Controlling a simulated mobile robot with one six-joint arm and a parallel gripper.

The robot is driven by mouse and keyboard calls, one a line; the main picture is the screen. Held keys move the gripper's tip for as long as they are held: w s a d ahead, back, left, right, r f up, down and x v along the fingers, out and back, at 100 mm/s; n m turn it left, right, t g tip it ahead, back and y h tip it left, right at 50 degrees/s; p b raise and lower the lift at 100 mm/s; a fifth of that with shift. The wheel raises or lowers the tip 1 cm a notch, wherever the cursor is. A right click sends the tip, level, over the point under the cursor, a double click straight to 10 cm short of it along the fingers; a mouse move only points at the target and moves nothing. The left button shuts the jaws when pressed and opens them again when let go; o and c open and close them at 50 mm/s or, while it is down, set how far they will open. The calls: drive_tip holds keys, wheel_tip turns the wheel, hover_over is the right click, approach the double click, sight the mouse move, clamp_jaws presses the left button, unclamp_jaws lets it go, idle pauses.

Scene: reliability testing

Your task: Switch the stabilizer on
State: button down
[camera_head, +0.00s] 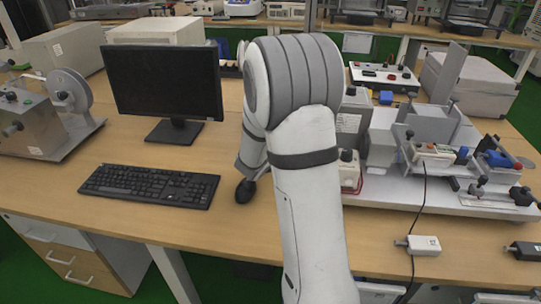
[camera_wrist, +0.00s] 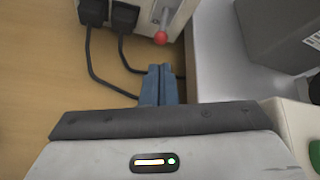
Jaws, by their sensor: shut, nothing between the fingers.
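In the wrist view a light box with a metal toggle lever and red ball tip (camera_wrist: 160,38) stands at the top. It looks like the stabilizer (camera_wrist: 146,14), but I cannot read a label. My gripper (camera_wrist: 158,70) shows as two blue fingers pressed together, empty. Their tips point at the red tip and sit just below it in the picture; a small gap appears between them. I cannot tell the lever's on or off position. In the head view my arm hides the gripper and the lever.
Black plugs (camera_wrist: 122,17) with cables lie left of the lever. A pale platform (camera_wrist: 235,75) and a grey block (camera_wrist: 285,30) are on the right. In the head view a monitor (camera_head: 163,82) and keyboard (camera_head: 150,186) stand left, and a test rig (camera_head: 440,150) right.

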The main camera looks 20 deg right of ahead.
drive_tip(key=x, duration=0.6)
